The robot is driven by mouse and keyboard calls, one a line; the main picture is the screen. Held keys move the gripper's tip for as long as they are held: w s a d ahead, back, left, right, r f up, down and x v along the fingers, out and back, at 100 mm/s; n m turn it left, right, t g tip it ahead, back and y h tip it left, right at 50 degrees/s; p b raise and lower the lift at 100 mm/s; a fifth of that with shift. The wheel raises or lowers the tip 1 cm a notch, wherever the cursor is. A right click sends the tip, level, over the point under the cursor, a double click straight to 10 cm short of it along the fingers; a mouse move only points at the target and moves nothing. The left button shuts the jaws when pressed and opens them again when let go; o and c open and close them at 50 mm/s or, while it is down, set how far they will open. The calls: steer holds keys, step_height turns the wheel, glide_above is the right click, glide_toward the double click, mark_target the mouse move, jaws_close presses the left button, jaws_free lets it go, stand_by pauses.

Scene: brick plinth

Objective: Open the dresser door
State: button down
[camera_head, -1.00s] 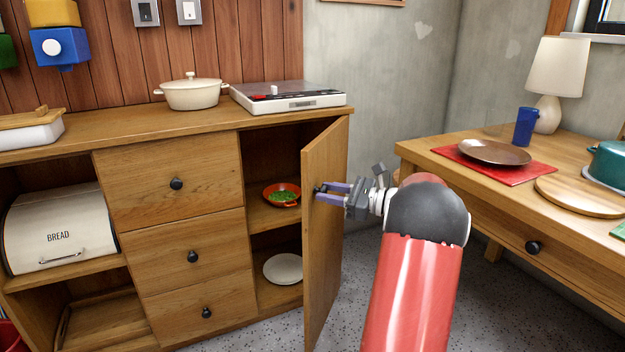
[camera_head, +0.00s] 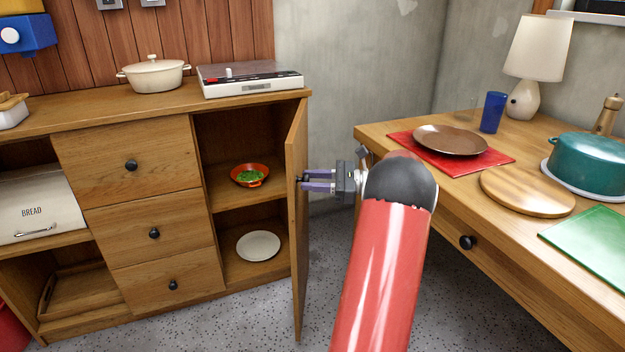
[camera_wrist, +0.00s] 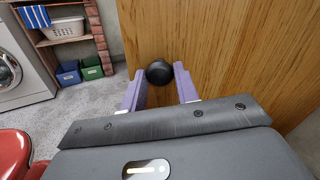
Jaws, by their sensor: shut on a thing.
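The wooden dresser door (camera_head: 297,235) stands swung well open at the right end of the dresser (camera_head: 140,195), seen nearly edge-on in the head view. My gripper (camera_head: 304,181) is at the door's outer face, with its purple fingers around the dark knob. In the wrist view the round black knob (camera_wrist: 159,72) sits between the fingertips of my gripper (camera_wrist: 158,85), against the door's wood grain (camera_wrist: 220,45). The knob is mostly hidden by the fingers in the head view. The opened compartment shows an orange bowl (camera_head: 250,181) with green contents above a white plate (camera_head: 258,246).
A wooden table (camera_head: 480,215) stands close on the right, with a red mat, brown plate (camera_head: 450,140), blue cup (camera_head: 492,112) and teal pot (camera_head: 590,160). Speckled floor (camera_head: 320,265) lies free between door and table. A turntable (camera_head: 249,80) and white pot (camera_head: 152,74) stand on the dresser.

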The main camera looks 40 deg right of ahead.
steer(key=shift+a, duration=0.1)
steer(key=c, duration=1.1)
jaws_free()
steer(key=shift+o, duration=0.2)
steer(key=shift+r, duration=0.1)
step_height(320, 180, up, 20)
steer(key=p, duration=0.1)
steer(key=shift+p, duration=0.4)
